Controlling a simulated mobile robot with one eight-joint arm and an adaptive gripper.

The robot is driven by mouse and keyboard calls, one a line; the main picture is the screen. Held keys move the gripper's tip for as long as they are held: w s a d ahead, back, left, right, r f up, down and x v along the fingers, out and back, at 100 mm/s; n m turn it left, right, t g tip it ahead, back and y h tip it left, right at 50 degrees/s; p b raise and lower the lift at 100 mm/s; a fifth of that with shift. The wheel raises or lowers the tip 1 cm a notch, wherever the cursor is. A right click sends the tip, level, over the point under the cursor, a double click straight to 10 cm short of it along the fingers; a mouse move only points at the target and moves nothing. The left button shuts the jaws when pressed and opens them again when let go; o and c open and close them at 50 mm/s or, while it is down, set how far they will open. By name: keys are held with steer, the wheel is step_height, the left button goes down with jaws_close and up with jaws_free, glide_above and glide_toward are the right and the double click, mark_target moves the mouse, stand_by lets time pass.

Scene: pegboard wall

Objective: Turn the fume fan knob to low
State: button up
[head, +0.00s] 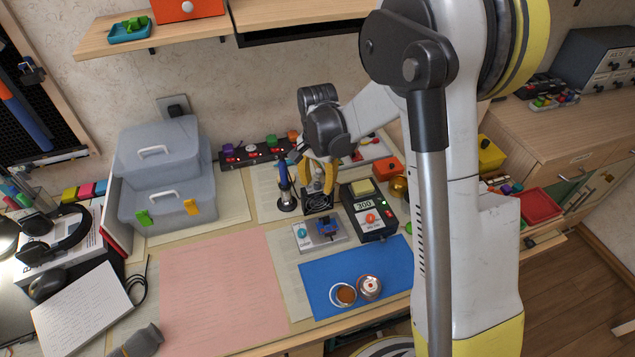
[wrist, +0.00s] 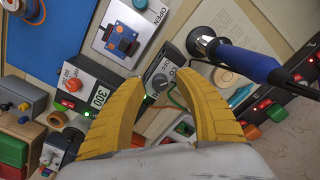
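The fume fan (head: 317,204) is a small black box with a grille on the bench, directly below my gripper (head: 320,178) in the head view. In the wrist view its dark face (wrist: 163,66) carries partly readable white lettering and a small grey-green knob (wrist: 159,81). My gripper (wrist: 148,73) has its two yellow fingers spread apart with nothing held. The knob shows in the gap between them, nearer the right finger. I cannot tell whether a finger touches it. The knob's pointer is too small to read, and the fingers hide part of the fan.
A soldering iron (head: 284,185) stands upright in its holder just left of the fan. The soldering station (head: 370,208), showing 300, is at the right. A clamp plate with a blue part (head: 323,230) lies in front. A power strip (head: 258,153) runs behind. The pink mat (head: 220,290) is clear.

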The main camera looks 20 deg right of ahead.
mark_target(318, 184)
step_height(318, 184, up, 12)
stand_by(0.7)
steer(key=s+r+n+t, duration=0.3)
steer(key=s+n, duration=0.1)
steer(key=s, duration=0.6)
steer(key=s+r+n+t, duration=0.3)
steer(key=s+n+t, duration=0.1)
steer(key=s, duration=0.6)
steer(key=shift+r+n, duration=0.2)
steer(key=shift+n, duration=0.3)
